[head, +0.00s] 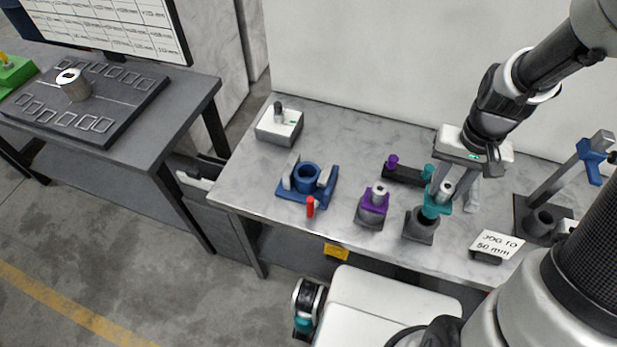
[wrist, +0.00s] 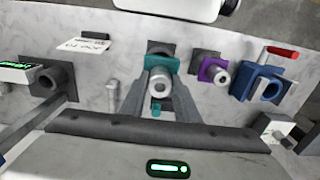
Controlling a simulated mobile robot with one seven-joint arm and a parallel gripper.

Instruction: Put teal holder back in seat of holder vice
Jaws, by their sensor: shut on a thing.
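The teal holder (head: 436,209) carries a silver barrel (head: 445,188). My gripper (head: 441,187) is shut on it, and the wrist view shows the teal holder (wrist: 143,65) between my two fingertips (wrist: 159,88). A dark grey block (head: 419,228) stands just below and left of the holder in the head view. In the wrist view this block (wrist: 159,47) is partly hidden behind the holder. I cannot tell whether they touch. A blue vice-like fixture (head: 308,178) with a ring stands farther left on the bench, also in the wrist view (wrist: 250,82).
A purple holder (head: 371,202) with a barrel sits on another dark block. A black rack (head: 405,174) with purple and teal knobs lies behind. A red handle (head: 310,207), a white sign (head: 497,244) and a dark stand (head: 543,222) are nearby.

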